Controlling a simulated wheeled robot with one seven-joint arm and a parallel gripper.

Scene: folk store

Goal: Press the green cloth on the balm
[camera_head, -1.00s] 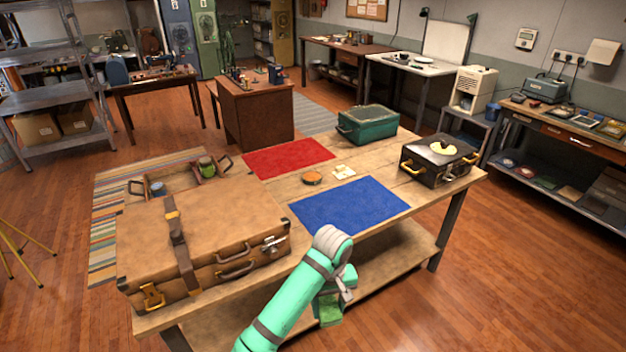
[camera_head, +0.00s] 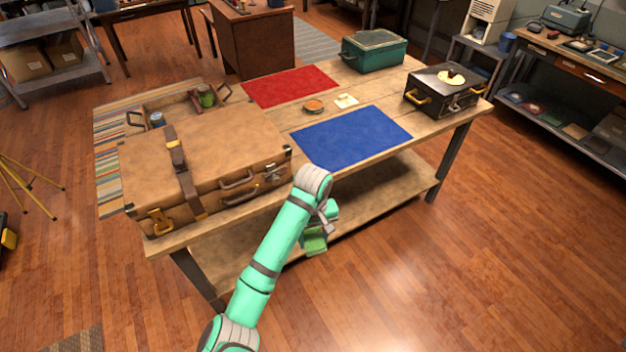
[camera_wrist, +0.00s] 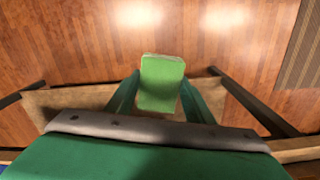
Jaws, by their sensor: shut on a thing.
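My gripper (camera_head: 318,236) is shut on the green cloth (camera_head: 315,243), a small folded block in front of the table's near edge and below its top. In the wrist view the green cloth (camera_wrist: 161,83) sits between the two fingers of my gripper (camera_wrist: 160,92), with bare floor beyond. A small round open tin with orange-brown contents (camera_head: 313,106), which looks like the balm, lies on the wooden table (camera_head: 290,122) between the red mat and the blue mat. My gripper is well apart from the tin.
A blue mat (camera_head: 352,137) and a red mat (camera_head: 290,86) lie on the table. A cream piece (camera_head: 346,101) lies beside the tin. A large brown suitcase (camera_head: 225,150) fills the left side. A green case (camera_head: 375,50) and a black case (camera_head: 445,92) stand at the right.

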